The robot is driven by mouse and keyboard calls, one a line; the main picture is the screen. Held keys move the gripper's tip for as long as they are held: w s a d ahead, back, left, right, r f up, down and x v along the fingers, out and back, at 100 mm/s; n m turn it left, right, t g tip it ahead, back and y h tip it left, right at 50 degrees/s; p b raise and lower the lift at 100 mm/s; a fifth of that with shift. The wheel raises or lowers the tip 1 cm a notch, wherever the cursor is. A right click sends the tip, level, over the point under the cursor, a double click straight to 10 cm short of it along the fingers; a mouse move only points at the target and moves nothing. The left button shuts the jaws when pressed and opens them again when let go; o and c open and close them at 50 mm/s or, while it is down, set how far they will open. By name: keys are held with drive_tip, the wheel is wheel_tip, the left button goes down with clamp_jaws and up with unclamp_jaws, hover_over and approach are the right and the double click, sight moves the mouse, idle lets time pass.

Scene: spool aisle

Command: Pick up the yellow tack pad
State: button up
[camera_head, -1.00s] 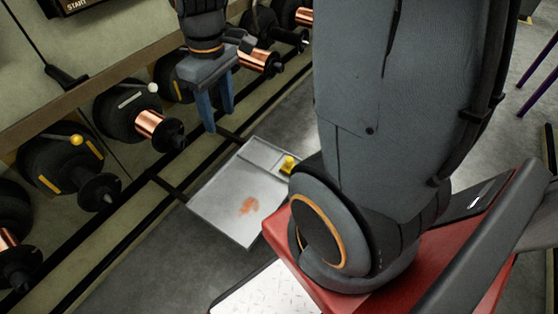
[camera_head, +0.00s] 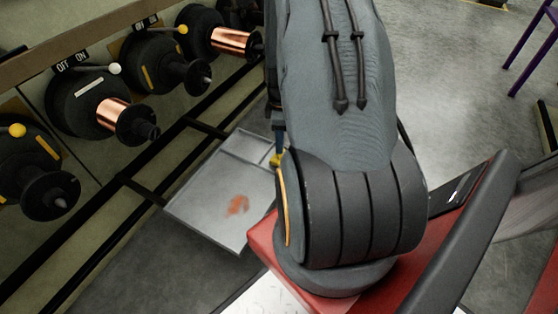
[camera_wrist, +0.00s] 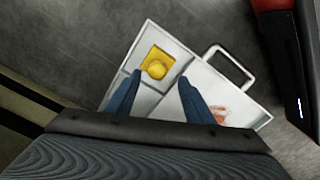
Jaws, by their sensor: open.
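The yellow tack pad (camera_wrist: 157,64) lies in a small corner compartment of the light grey tray (camera_wrist: 147,101). In the head view only a bit of the pad (camera_head: 276,160) shows beside my arm, and the tray (camera_head: 204,220) is partly covered. My gripper (camera_wrist: 158,88) is open, with its two blue fingers pointing toward the pad in the wrist view. The pad shows just beyond and between the fingertips, apart from them. In the head view my arm hides most of the gripper.
An orange-red smear or piece (camera_head: 238,205) lies in the tray's large compartment. A white handle (camera_wrist: 232,65) sticks out from the tray's side. Spools with copper wire (camera_head: 113,115) line the rack on the left. Dark rails run between rack and tray. Open floor (camera_head: 470,80) lies at right.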

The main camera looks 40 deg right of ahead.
drive_tip(key=shift+w+d+f+b, duration=0.1)
drive_tip(key=shift+f+b, duration=0.85)
drive_tip(key=shift+f, duration=0.55)
drive_tip(key=shift+w+d+f+b, duration=0.1)
drive_tip(key=shift+f+b, duration=0.85)
drive_tip(key=shift+f, duration=0.5)
drive_tip(key=shift+r, duration=0.1)
clamp_jaws()
